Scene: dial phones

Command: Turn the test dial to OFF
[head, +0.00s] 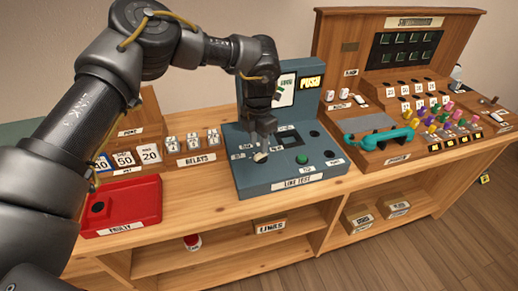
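The blue-grey LINE TEST console (305,172) stands in the middle of the bench. A small pale knob (260,157), which looks like the test dial, sits on its top at the left, with small white labels around it. Its pointing direction is too small to read. My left gripper (263,146) points down right above the knob. The fingers are small and dark, so I cannot tell whether they touch or grip it. My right gripper is not in view.
A green button (302,159) and a raised panel with a PUSH sign (310,82) are on the console. A red FAULTY tray (122,208) and RELAYS blocks (192,142) stand to the left. A wooden switchboard (400,75) with a teal handset (378,138) stands to the right.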

